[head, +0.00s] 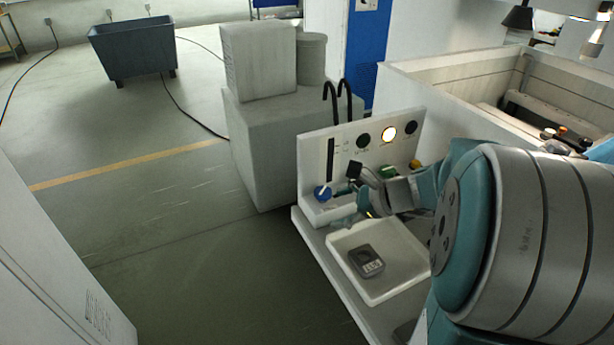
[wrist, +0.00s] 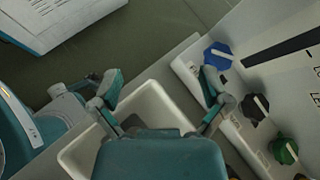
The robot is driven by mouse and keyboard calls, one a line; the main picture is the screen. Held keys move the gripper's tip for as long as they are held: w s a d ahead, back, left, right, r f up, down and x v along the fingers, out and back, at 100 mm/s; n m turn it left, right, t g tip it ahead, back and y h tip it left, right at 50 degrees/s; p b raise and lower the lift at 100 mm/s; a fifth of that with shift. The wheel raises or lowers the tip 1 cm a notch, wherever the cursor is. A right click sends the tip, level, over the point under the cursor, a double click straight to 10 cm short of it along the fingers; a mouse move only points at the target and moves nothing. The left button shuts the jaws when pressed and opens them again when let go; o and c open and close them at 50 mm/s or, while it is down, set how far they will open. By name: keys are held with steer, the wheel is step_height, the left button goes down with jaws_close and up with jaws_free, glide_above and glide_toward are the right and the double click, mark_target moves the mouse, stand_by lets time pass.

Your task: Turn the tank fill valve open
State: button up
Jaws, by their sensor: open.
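A control panel (head: 312,160) carries a row of knobs; their labels are too small to read, so I cannot tell which is the tank fill valve. The blue knob (head: 323,193) is at the panel's left end, with a white pointer bar across it. In the wrist view the blue knob (wrist: 217,56), a black knob (wrist: 254,108) and a green knob (wrist: 284,150) run down the right side. My gripper (wrist: 161,88) is open and empty, its fingers wide apart. Its right finger overlaps the blue knob's lower edge in view; contact is unclear.
A white tray (head: 345,243) with a small dark device (head: 366,260) lies in front of the panel. A round lamp (head: 389,134) glows on the panel. Behind stand a grey block (head: 257,62) and two black hooked pipes (head: 337,98). Open floor (head: 180,230) is on the left.

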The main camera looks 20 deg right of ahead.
mark_target(328, 192)
steer(key=w+d+f+m+t, duration=0.25)
steer(key=d+m, duration=0.35)
steer(key=d, duration=0.3)
steer(key=shift+t+h, duration=0.3)
steer(key=shift+t, duration=0.05)
steer(key=x, duration=0.6)
steer(key=a+r+x, duration=0.1)
steer(key=x, duration=0.3)
steer(key=c, duration=1.1)
